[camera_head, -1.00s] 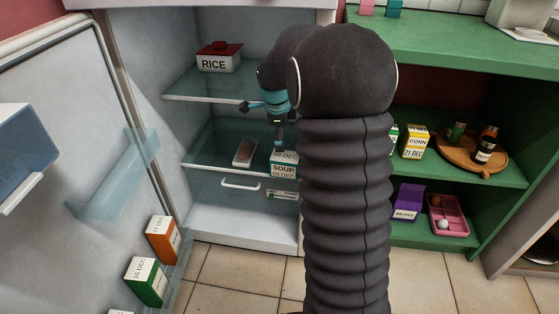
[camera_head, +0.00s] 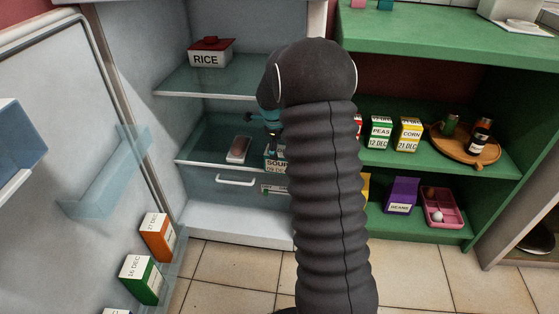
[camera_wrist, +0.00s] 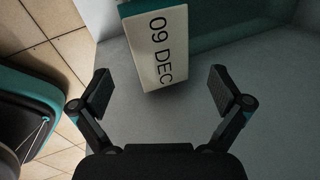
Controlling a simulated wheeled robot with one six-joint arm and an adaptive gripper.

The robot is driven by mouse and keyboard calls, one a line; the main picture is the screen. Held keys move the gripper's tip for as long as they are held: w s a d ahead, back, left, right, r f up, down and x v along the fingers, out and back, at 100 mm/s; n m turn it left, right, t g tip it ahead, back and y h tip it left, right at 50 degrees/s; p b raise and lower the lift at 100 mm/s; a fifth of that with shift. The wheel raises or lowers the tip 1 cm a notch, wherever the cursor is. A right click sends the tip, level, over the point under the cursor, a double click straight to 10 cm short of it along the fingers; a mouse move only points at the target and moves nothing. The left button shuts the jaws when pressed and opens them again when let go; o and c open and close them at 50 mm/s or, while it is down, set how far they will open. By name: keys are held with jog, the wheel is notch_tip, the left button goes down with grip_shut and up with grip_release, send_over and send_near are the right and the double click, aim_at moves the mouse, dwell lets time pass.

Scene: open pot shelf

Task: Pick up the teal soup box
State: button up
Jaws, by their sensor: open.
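The teal soup box (camera_head: 272,164) stands at the right front of the fridge's middle glass shelf, its label reading SOUP. My arm hides its right part in the head view. In the wrist view the soup box (camera_wrist: 158,48) shows its white face reading 09 DEC, with a sliver of teal at the top edge. My gripper (camera_wrist: 164,92) is open and empty. The box lies beyond the fingertips, roughly centred between them, with no contact visible. In the head view only part of the gripper shows, just above the box, behind my arm.
A rice box (camera_head: 211,54) stands on the glass shelf above. A drawer (camera_head: 232,192) is below. The open fridge door (camera_head: 70,130) is at left. Green shelves (camera_head: 440,165) with boxes stand at right.

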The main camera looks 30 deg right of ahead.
aim_at(279, 152)
jog(key=shift+a+x, duration=0.1)
jog(key=shift+x, duration=1.2)
jog(key=shift+a+x, duration=0.15)
jog(key=shift+x, duration=1.15)
jog(key=c, duration=1.7)
